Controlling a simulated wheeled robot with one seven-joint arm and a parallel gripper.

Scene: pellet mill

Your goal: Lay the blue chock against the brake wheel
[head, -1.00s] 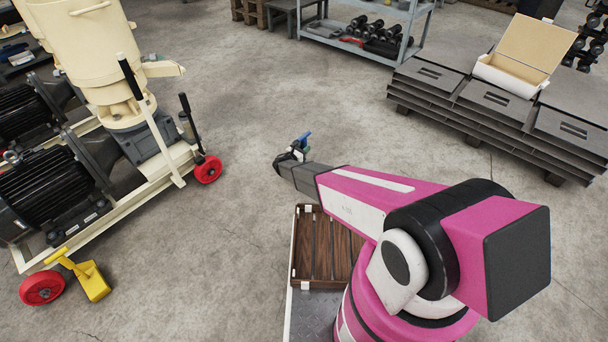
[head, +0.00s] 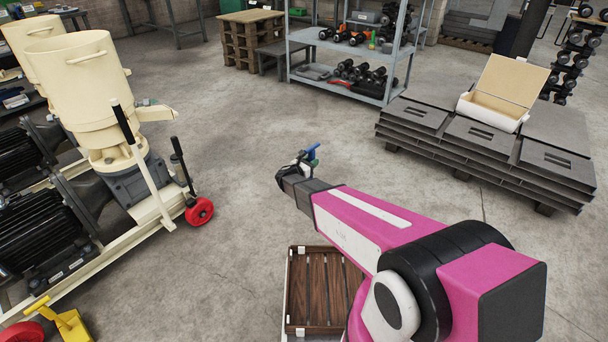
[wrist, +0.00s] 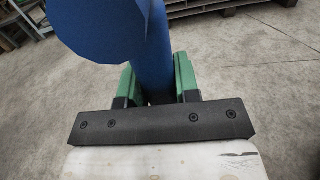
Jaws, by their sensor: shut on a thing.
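My gripper (head: 306,163) is shut on the blue chock (head: 313,150), held out in the air over open floor. In the wrist view the blue chock (wrist: 155,45) rises between the green fingers (wrist: 157,80) as a rod with a broad rounded part at the top left. A red wheel (head: 200,211) stands at the near right corner of the cream machine, beside a black-handled lever, well left of my gripper. A second red wheel (head: 22,333) is cut off at the bottom left, with a yellow chock (head: 72,325) beside it. I cannot tell which wheel has the brake.
The cream pellet mill (head: 80,95) and its frame fill the left side. A wooden slatted tray (head: 290,290) is below my arm. A stack of grey plates (head: 420,145) with an open box (head: 495,108) is at right; shelving (head: 330,85) stands behind. The middle floor is clear.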

